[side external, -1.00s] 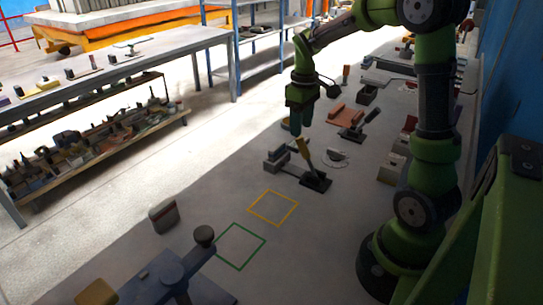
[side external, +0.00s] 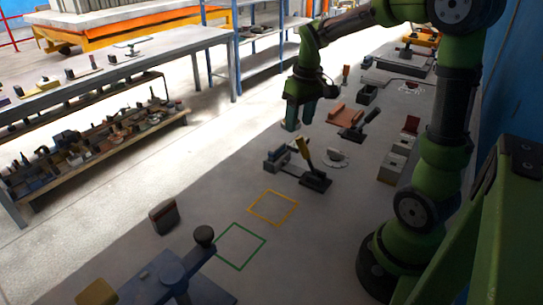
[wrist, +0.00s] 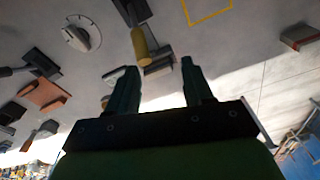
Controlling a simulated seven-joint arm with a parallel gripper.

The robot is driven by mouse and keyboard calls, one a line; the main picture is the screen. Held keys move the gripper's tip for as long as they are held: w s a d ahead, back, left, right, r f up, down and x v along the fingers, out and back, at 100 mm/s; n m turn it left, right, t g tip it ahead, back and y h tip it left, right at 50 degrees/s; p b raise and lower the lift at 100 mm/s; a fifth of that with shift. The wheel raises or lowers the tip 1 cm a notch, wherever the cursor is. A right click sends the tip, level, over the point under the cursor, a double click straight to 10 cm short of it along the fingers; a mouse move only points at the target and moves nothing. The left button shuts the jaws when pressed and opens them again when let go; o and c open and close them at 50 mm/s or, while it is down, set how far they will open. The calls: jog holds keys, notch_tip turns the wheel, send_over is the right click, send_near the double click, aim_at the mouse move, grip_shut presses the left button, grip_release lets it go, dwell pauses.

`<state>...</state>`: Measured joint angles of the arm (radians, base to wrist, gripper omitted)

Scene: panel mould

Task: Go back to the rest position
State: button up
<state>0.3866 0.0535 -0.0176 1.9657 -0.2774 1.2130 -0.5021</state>
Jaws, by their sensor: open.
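My gripper (side external: 299,120) hangs above the bench, fingers pointing down, open and empty. In the wrist view its two dark fingers (wrist: 157,68) stand apart with nothing held between them. The closest fixture is a toggle clamp with a yellow handle (side external: 304,151) on a dark base (side external: 317,181), standing below and in front of the gripper in the side view. The handle leans up and is apart from the fingers. It also shows in the wrist view (wrist: 140,46), beyond the fingertips. No rest position is marked in view.
Yellow (side external: 272,207) and green (side external: 240,246) outlined squares on the bench are empty. A grey and red block (side external: 163,216) stands near the bench edge. A reddish-brown bracket (side external: 345,115) and a dark-handled clamp (side external: 358,127) stand right of the gripper. A blue fixture (side external: 168,277) is in front.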

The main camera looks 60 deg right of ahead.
jog(key=s+a+r+t+y, duration=0.1)
jog(key=s+a+r+t, duration=0.2)
jog(key=a, duration=0.5)
jog(key=s+a+r+m+t, duration=0.1)
jog(key=s+a+r+t, duration=0.2)
jog(key=s+a, duration=0.3)
jog(key=shift+s+a+y, duration=0.15)
jog(key=shift+a+y, duration=0.25)
jog(key=shift+a, duration=0.75)
